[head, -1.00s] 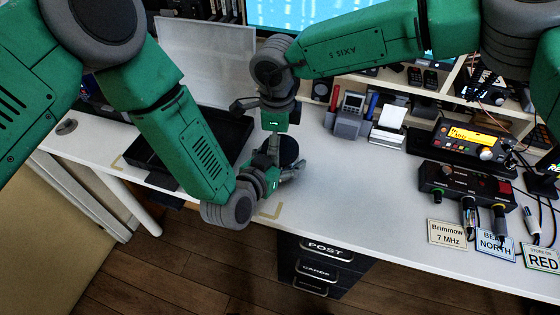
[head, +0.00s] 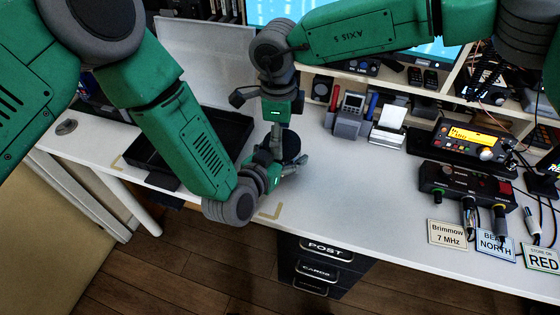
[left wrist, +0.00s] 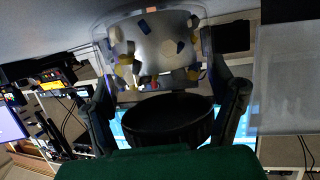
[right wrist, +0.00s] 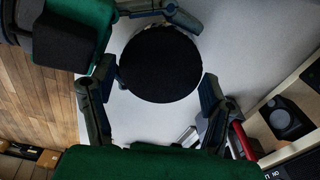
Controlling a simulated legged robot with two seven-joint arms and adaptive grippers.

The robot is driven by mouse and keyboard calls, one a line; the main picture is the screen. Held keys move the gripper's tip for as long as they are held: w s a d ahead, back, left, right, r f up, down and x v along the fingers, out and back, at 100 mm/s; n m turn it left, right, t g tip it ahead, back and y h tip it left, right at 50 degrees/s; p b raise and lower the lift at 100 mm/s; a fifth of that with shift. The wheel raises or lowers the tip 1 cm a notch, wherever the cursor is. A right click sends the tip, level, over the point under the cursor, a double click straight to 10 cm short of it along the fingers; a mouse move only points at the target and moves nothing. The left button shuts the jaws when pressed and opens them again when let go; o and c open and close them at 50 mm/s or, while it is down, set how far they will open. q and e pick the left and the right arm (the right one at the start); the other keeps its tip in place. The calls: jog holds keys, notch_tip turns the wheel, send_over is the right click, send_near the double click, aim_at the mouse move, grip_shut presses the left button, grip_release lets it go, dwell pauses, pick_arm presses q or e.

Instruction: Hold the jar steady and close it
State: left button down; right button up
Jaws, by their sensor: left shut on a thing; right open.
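The clear jar with coloured bits inside (left wrist: 155,50) shows in the left wrist view between the fingers of my left gripper (left wrist: 155,42), which is shut on it. The jar's round black lid (left wrist: 168,122) is at the jar's mouth; I cannot tell how tightly it sits. In the head view the lid (head: 291,146) shows as a dark disc above my left gripper (head: 292,166). My right gripper (right wrist: 160,75) is open from above, one finger on each side of the lid (right wrist: 158,64), with small gaps visible. The lid hides most of the jar there.
A black tray (head: 150,150) lies left of the jar, partly behind my left arm. A grey holder (head: 347,122), a radio (head: 470,142) and a control box (head: 465,188) stand to the right. The white desk (head: 360,185) is clear between jar and box.

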pick_arm(q)
jog(key=shift+s+a+f, duration=0.2)
jog(key=shift+a+f, duration=0.15)
jog(key=shift+f, duration=0.2)
pick_arm(e)
notch_tip(320, 180, up, 9)
jog(key=shift+a, duration=0.45)
jog(key=shift+w+r, duration=0.1)
pick_arm(q)
grip_release()
jog(key=shift+s+r, duration=0.1)
jog(key=v, duration=1.1)
jog(key=shift+s+a+r, duration=0.1)
jog(key=shift+s, duration=0.2)
